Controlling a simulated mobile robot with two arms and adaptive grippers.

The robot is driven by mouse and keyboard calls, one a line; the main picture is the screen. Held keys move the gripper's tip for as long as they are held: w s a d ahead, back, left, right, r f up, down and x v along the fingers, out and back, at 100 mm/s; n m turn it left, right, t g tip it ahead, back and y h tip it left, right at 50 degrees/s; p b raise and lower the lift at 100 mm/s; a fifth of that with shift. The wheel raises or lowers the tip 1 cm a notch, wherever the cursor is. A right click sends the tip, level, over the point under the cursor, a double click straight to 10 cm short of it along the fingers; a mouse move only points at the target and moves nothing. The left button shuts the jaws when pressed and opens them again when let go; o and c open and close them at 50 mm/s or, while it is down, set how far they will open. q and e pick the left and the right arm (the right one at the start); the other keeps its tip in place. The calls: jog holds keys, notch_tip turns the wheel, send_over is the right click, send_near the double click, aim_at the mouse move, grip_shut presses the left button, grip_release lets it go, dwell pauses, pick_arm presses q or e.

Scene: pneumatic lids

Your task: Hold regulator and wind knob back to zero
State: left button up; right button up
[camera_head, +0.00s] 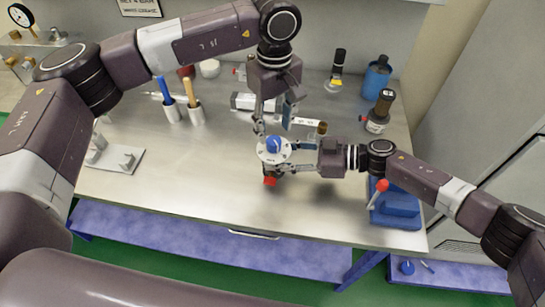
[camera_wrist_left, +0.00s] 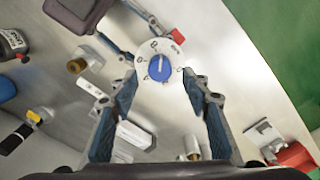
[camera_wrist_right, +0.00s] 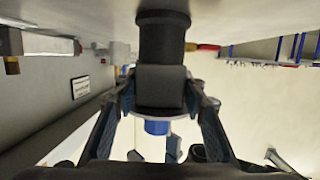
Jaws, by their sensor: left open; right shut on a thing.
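The regulator has a round white dial plate (camera_head: 264,155) with a blue knob (camera_head: 273,145) on top, facing up over the middle of the bench. In the left wrist view the blue knob (camera_wrist_left: 159,68) shows with its marked dial around it. My right gripper (camera_head: 289,168) comes from the right and is shut on the regulator's dark body (camera_wrist_right: 162,88), below the dial. My left gripper (camera_wrist_left: 159,80) points down above the knob. It is open, with its fingers apart on either side of the knob in that view. Contact with the knob is not visible.
A blue press with a red-knobbed lever (camera_head: 398,207) stands at the right front. A dark bottle (camera_head: 378,112) and blue canister (camera_head: 377,78) stand behind it. Tool cups (camera_head: 171,112) and a metal bracket (camera_head: 124,160) are to the left. The front left bench is clear.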

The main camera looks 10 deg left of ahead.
aim_at(274, 140)
pick_arm(q)
jog(key=n, duration=0.1)
jog(key=r+n, duration=0.1)
jog(key=n, duration=0.2)
jog(key=shift+w+r, duration=0.1)
jog(key=shift+r, duration=0.15)
jog(key=n, duration=0.2)
jog(key=r+n, duration=0.2)
jog(key=n, duration=0.1)
jog(key=shift+n, duration=0.3)
notch_tip(274, 140, down, 9)
jog(key=n, duration=1)
jog(key=shift+r, duration=0.1)
jog(key=c, duration=1.2)
